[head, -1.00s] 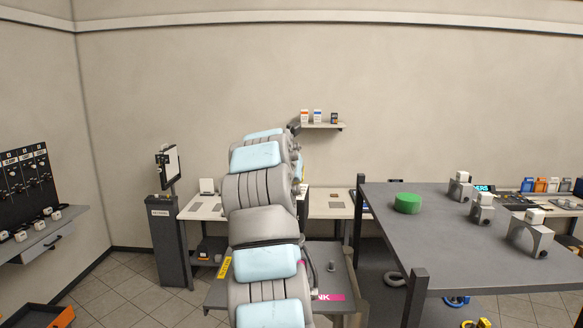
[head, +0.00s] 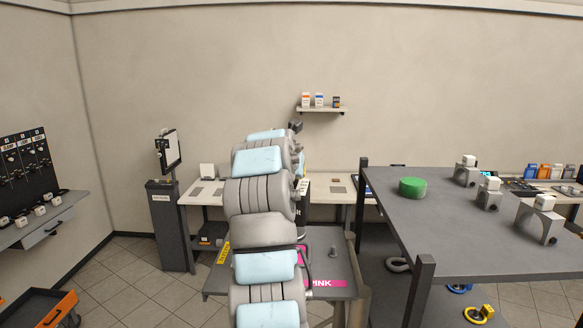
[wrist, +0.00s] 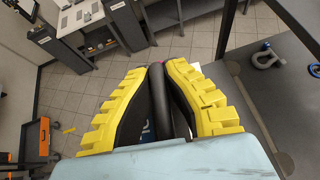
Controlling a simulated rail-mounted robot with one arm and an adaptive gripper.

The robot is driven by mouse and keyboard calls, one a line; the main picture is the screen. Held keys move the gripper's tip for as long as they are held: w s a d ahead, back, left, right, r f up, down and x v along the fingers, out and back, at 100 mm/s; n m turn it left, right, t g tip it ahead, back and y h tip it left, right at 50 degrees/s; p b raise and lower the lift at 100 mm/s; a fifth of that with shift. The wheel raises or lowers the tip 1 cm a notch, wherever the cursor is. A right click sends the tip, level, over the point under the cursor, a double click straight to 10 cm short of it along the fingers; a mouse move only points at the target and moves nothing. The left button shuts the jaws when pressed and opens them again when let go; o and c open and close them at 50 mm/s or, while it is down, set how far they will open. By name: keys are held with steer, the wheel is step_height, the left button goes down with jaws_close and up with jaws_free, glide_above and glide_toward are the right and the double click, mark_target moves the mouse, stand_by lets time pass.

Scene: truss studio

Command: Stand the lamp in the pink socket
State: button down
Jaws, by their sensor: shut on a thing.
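In the wrist view my gripper (wrist: 162,68) has two ribbed yellow fingers shut on a dark, rod-like thing (wrist: 158,100), which appears to be the lamp. Only part of it shows between the fingers, so its full shape and tilt cannot be told. In the head view my own arm hides the gripper and most of what it holds. A pink label (head: 326,283) reading PINK lies on the front of a low grey table (head: 335,264), just right of my arm. The pink socket itself cannot be made out clearly; my arm covers part of that table.
A small grey peg (head: 333,252) stands on the low table, and a yellow label (head: 223,254) lies at its left edge. Open tiled floor lies at left.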

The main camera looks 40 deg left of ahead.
steer(key=shift+f+b, duration=0.3)
steer(key=shift+f, duration=0.85)
step_height(320, 180, down, 3)
steer(key=b, duration=0.4)
steer(key=shift+f, duration=0.3)
steer(key=shift+s+d+b, duration=0.1)
steer(key=shift+s+b, duration=0.25)
steer(key=shift+b, duration=0.7)
steer(key=shift+f+b, duration=0.35)
steer(key=shift+b, duration=0.25)
stand_by(1.2)
steer(key=c, duration=1.2)
jaws_free()
steer(key=shift+o, duration=0.6)
steer(key=shift+r, duration=0.1)
